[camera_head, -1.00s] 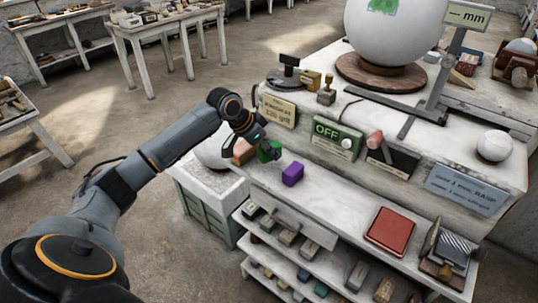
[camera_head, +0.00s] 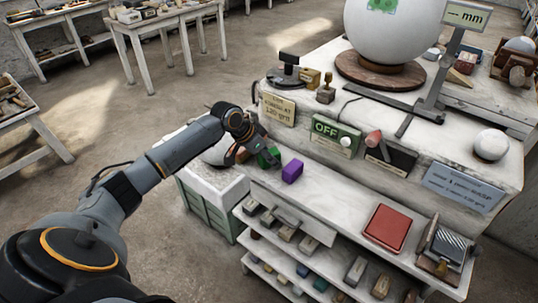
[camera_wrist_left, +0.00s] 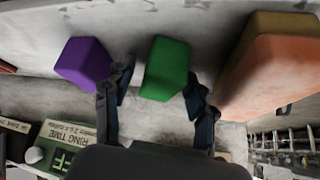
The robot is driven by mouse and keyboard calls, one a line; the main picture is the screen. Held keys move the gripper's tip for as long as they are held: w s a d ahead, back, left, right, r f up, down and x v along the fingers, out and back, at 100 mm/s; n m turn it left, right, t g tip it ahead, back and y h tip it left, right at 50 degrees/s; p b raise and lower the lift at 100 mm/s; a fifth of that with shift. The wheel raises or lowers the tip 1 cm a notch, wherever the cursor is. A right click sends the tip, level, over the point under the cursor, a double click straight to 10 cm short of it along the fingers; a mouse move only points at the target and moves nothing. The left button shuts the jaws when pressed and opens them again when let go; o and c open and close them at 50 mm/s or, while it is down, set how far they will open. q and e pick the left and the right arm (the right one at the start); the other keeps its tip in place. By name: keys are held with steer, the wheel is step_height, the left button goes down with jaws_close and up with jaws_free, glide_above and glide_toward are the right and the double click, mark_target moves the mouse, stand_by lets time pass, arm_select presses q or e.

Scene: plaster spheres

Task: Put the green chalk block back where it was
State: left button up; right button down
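The green chalk block (camera_head: 268,158) stands on the pale ledge at the left end of the bench. In the left wrist view the green block (camera_wrist_left: 165,68) is between the two fingertips of my left gripper (camera_wrist_left: 160,88). The gripper is open, with a gap between the left finger and the block; the right finger is close to the block's edge, and I cannot tell whether it touches. In the head view my left gripper (camera_head: 266,148) partly covers the block. My right gripper is not in view.
A purple block (camera_head: 292,171) stands just right of the green one; it is left in the wrist view (camera_wrist_left: 84,63). A large orange block (camera_wrist_left: 275,65) is close on the other side. A red tablet (camera_head: 387,228) lies farther right. The ledge between is clear.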

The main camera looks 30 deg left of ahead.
arm_select(q)
steer(key=shift+r, duration=0.2)
steer(key=b+v, duration=0.2)
steer(key=v, duration=1)
